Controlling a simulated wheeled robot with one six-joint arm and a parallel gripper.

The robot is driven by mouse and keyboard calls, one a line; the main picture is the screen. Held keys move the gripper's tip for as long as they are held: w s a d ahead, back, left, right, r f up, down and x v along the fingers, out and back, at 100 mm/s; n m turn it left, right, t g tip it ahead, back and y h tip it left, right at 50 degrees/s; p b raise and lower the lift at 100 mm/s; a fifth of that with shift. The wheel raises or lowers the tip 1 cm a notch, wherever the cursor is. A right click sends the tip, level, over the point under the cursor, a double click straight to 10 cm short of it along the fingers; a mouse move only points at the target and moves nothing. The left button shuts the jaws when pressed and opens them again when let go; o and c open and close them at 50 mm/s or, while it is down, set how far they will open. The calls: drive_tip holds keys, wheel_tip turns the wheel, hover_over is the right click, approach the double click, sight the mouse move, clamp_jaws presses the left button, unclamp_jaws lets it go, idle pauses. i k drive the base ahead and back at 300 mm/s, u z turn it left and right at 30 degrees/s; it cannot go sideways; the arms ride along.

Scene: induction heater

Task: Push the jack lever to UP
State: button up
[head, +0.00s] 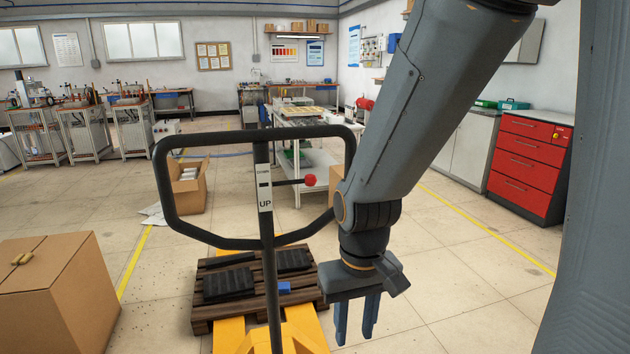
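The jack's black handle loop (160,185) stands upright in the middle of the head view. The jack lever is a thin dark rod with a red knob (310,180), pointing right from the handle's central post. It sits a little above the white "UP" label (265,199), near another small mark on the post. My gripper (356,320) hangs pointing down, to the right of the post and well below the red knob. Its two blue fingers are apart with a gap between them, and nothing shows in it. My forearm passes in front of the handle loop's right side.
The yellow jack (300,325) has its forks under a wooden pallet (205,312) carrying dark blocks. A closed cardboard box (60,300) is at the left, an open one (187,190) behind. A red drawer cabinet (527,165) stands right. Floor at the lower right is clear.

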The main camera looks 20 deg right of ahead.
sight(310, 180)
drive_tip(key=u, duration=2.3)
drive_tip(key=k, duration=0.7)
drive_tip(key=z, duration=1.15)
